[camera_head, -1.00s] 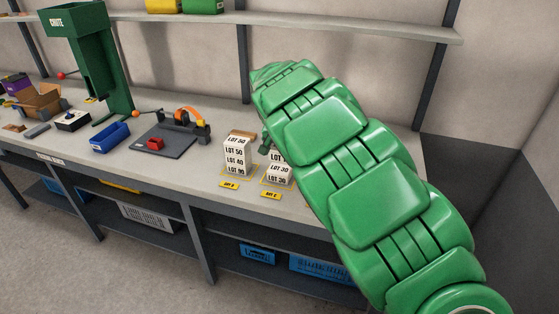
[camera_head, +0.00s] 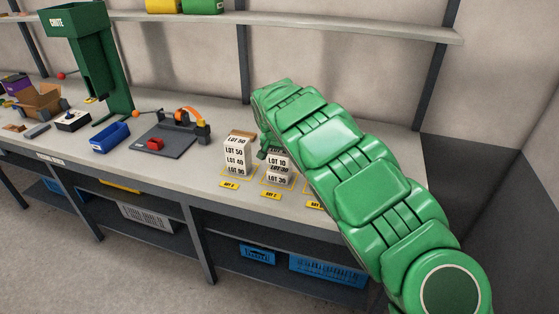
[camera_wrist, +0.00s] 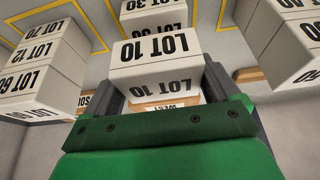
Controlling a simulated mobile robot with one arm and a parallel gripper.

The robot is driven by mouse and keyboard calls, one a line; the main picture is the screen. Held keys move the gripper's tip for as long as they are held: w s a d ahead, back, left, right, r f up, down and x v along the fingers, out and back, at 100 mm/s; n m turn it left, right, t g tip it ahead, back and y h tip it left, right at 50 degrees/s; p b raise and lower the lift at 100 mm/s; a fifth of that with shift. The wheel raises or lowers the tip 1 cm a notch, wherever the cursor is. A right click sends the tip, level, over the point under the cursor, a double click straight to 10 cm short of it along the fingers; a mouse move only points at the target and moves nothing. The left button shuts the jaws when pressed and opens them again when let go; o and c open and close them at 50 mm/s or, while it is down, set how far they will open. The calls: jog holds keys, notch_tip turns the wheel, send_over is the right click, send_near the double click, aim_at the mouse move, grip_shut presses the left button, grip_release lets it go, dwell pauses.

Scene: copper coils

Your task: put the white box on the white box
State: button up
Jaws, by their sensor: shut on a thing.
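My gripper (camera_wrist: 160,84) is shut on a white box marked LOT 10 (camera_wrist: 154,50), with a dark finger on each side of it. In the head view this box (camera_head: 278,160) shows at the middle stack, partly beside my green wrist. A white box marked LOT 30 (camera_wrist: 153,20) lies just beyond it in the wrist view. In the head view the lower white box (camera_head: 277,178) of the middle stack is under the held box. I cannot tell whether the held box touches the stack.
A taller white stack (camera_head: 236,158) stands close on the left. White boxes flank my gripper in the wrist view, at left (camera_wrist: 42,70) and right (camera_wrist: 290,45). Yellow outlines and labels mark the bench (camera_head: 205,185). A grey fixture (camera_head: 165,140) and blue bin (camera_head: 110,138) stand farther left.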

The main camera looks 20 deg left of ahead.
aim_at(280, 160)
jog(key=shift+w+a+f, duration=0.1)
jog(key=shift+f, duration=1.65)
jog(key=o, duration=1)
jog(key=shift+f, duration=0.1)
jog(key=v, duration=1.2)
jog(key=shift+r, duration=0.25)
